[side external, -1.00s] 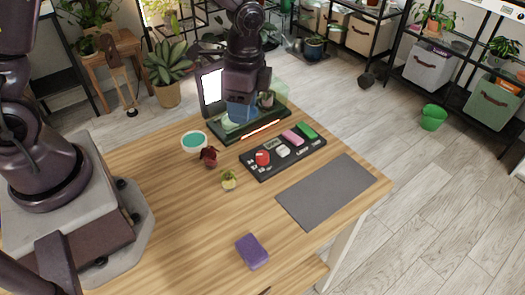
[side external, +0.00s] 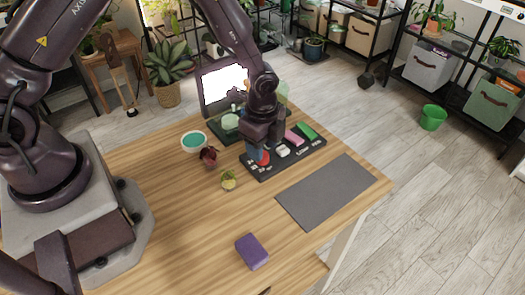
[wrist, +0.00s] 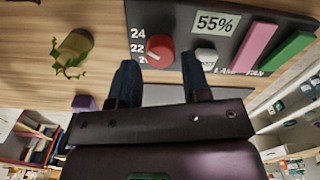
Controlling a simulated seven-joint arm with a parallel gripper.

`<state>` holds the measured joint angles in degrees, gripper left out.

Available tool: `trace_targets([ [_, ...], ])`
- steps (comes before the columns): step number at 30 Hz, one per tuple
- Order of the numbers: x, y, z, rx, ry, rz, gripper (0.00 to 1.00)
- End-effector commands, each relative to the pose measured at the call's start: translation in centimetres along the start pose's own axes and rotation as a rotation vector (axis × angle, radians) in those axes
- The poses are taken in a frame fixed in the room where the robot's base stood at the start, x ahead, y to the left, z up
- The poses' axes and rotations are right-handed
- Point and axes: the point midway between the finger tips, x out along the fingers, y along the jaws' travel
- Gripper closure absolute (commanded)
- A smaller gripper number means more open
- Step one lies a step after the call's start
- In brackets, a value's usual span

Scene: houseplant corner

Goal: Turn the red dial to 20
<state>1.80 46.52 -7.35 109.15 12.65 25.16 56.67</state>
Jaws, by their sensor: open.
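The red dial (wrist: 160,47) sits on the black control panel (side external: 262,175), with 24, 22 and a partly legible lower number printed to its left in the wrist view. A small pale mark shows on the dial's lower left part; I cannot tell its exact setting. My gripper (wrist: 160,72) is open, its two dark blue fingers apart, with the dial just beyond and between the tips in the wrist view. In the side external view my gripper (side external: 257,153) is low over the panel, and the dial (side external: 263,158) is partly hidden by the fingers. I cannot tell whether they touch it.
The panel also has a 55% display (wrist: 214,23), a white button (wrist: 206,56), a pink slider (wrist: 256,44) and a green slider (wrist: 290,50). Small plants and a teal-filled bowl (side external: 194,142) stand left of it. A grey mat (side external: 325,192) and purple block (side external: 251,251) lie nearer.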

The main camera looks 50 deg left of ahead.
Motion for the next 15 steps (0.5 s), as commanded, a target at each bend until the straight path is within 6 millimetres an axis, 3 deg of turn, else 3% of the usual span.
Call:
trace_targets([
  [6, 2.1, 0.0, 0.0, 0.000, 0.001, 0.000, 0.56],
  [15, 2.4, 0.0, 0.0, -0.001, 0.001, -0.001, 0.56],
])
